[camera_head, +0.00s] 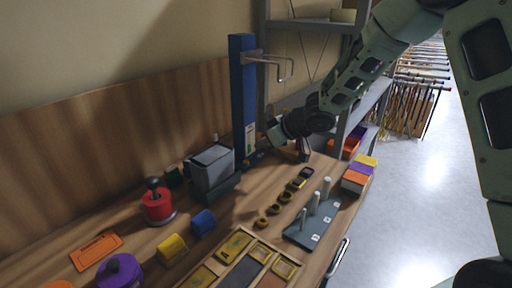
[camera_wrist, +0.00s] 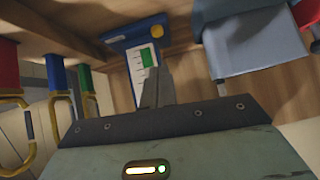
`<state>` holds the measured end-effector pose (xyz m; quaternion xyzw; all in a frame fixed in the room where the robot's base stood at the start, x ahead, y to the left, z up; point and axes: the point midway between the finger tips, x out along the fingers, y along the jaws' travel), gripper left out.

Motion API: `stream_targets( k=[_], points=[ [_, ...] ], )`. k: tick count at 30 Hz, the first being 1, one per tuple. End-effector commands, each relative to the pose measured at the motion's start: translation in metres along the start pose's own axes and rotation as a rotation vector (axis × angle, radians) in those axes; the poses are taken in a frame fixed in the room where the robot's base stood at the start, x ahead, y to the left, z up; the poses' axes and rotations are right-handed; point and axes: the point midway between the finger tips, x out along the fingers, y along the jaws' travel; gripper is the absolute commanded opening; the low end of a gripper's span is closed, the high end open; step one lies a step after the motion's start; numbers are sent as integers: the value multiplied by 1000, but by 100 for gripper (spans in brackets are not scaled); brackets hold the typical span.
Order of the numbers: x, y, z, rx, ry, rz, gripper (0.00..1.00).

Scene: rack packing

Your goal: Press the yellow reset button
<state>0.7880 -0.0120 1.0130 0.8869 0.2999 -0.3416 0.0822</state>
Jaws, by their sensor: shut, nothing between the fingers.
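The yellow button (camera_wrist: 158,31) is a small round disc at the right end of a blue panel (camera_wrist: 116,40) in the wrist view. Below it on the panel is a white scale with a green bar (camera_wrist: 146,58). My gripper (camera_wrist: 158,72) is shut and empty, its fingertips pointing toward the panel just below the button in the picture. The fingers look apart from the button. In the head view my gripper's hand (camera_head: 273,134) is beside the lower part of the tall blue post (camera_head: 242,85). The button cannot be clearly made out there.
A grey bin (camera_head: 212,168) stands left of the post; a grey-blue box (camera_wrist: 240,45) shows at the wrist view's right. A red knobbed object (camera_head: 157,205), a pegged plate (camera_head: 300,235) and several yellow rings are on the table. Shelving stands behind my arm.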

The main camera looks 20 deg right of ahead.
Motion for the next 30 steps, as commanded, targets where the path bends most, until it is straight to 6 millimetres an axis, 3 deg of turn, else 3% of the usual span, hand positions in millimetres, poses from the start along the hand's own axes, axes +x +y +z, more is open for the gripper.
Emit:
stream_targets(
  k=[3, 9, 30],
  points=[
    [-25, 1, -2, 0, 2, 3, 0],
    [-46, 1, -2, -1, 2, 1, 0],
    [-50, 1, -2, 0, 3, 0, 0]
  ],
)
